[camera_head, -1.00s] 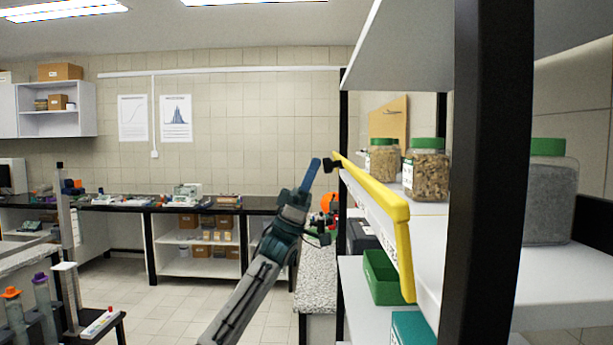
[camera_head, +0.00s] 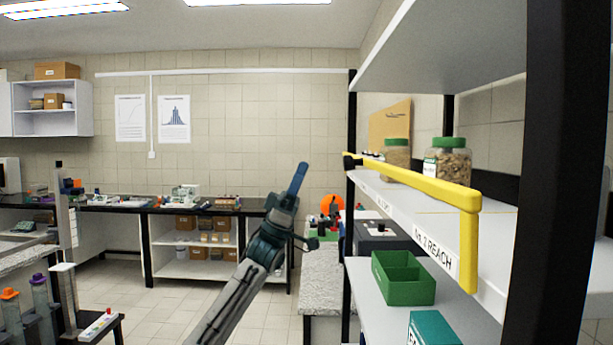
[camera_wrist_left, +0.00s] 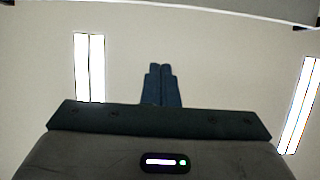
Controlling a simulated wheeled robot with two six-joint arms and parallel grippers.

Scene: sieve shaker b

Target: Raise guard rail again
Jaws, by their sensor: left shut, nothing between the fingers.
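The yellow guard rail (camera_head: 420,182) runs along the front edge of the shelf (camera_head: 392,205) at the right, level with the lower part of the jars. Its near end bends down in front of the shelf edge, and its far end meets a black bracket at the dark post. My left gripper (camera_head: 300,178) points up, left of the rail's far end and apart from it. It is shut and empty; in the left wrist view its blue fingers (camera_wrist_left: 161,85) are together against the ceiling. My right gripper is not in view.
Two green-lidded jars (camera_head: 448,160) stand behind the rail. A green divided bin (camera_head: 403,280) and a teal box (camera_head: 433,328) sit on the shelf below. A dark post (camera_head: 556,180) stands at the near right. Open floor (camera_head: 180,310) lies left of my arm.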

